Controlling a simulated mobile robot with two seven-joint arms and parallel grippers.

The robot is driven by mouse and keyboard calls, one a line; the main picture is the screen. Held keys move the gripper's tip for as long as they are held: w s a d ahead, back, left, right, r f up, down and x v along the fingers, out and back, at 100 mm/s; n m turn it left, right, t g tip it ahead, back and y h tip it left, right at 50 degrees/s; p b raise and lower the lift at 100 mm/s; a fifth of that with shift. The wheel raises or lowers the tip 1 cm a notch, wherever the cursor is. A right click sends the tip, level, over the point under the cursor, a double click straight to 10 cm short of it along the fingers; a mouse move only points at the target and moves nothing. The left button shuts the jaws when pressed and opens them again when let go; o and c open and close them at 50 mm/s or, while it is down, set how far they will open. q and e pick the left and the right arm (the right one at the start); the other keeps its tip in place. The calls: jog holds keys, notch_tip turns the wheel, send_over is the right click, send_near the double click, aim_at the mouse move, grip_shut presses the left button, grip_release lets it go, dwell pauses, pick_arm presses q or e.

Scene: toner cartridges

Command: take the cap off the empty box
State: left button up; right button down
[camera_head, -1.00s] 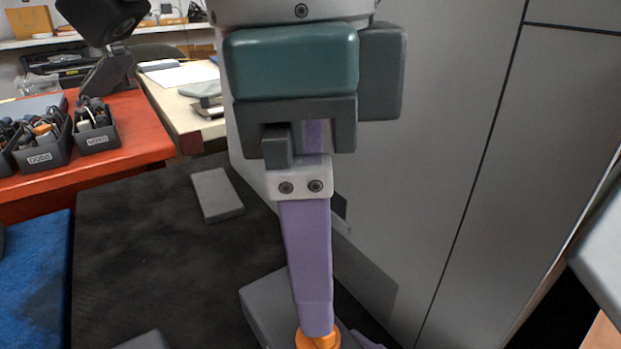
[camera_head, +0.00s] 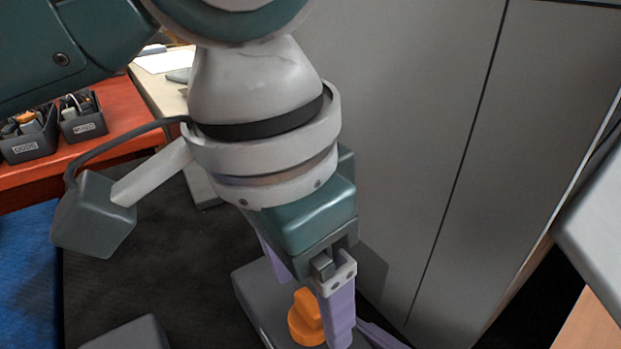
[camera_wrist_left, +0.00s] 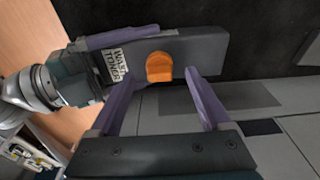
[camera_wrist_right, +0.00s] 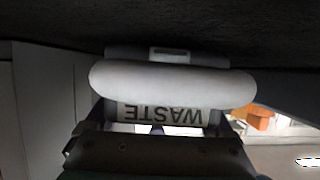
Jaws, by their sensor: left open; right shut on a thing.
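The waste toner box (camera_head: 250,300) is a long dark grey box with an orange cap (camera_head: 306,318) on its upper face. In the left wrist view the cap (camera_wrist_left: 160,67) is on the box (camera_wrist_left: 205,52), with a "WASTE TONER" label beside it. My left gripper (camera_wrist_left: 162,76) is open, its purple fingers on either side of the cap, with no clear contact. My right gripper (camera_wrist_left: 112,62) is shut on the labelled end of the box. In the right wrist view the box's pale rounded edge (camera_wrist_right: 170,85) and "WASTE" label face the camera.
A grey cabinet wall (camera_head: 430,150) stands close on the right. Another grey block (camera_head: 130,335) lies at the lower left on dark floor. Black bins (camera_head: 30,140) with small parts stand on a red table (camera_head: 125,115) at the left.

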aim_at(310, 301)
pick_arm(q)
jog(key=shift+w+d+f, duration=0.1)
jog(key=shift+d+f, duration=0.1)
jog(key=shift+f, duration=0.95)
grip_shut()
jog(key=shift+r, duration=0.25)
dwell(0.5)
jog(key=shift+r, duration=0.9)
jog(key=shift+r, duration=2)
pick_arm(e)
grip_release()
